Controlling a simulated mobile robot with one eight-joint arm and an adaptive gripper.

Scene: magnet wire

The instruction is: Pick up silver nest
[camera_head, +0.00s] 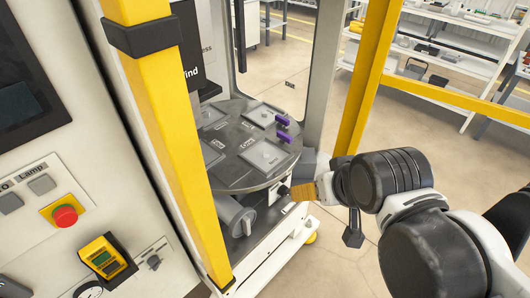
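Several silver square plates, which look like nests, lie on the round dark grey table inside the machine. One silver nest (264,155) is at the near right of the table, and another (262,115) is at the back right. More plates show at the left, one partly hidden by the yellow post. My arm reaches in from the right, outside the machine. A dark part at its end, seemingly my gripper (353,232), is to the right of and below the table, apart from the nests. Its fingers are not clearly visible, and nothing held can be made out.
The round table (232,178) carries two purple blocks (283,128) at its right edge. Yellow posts (165,120) and (368,70) flank the opening. A control panel with a red button (65,215) is at the left. Shelves (450,50) stand behind. Open floor lies right of the machine.

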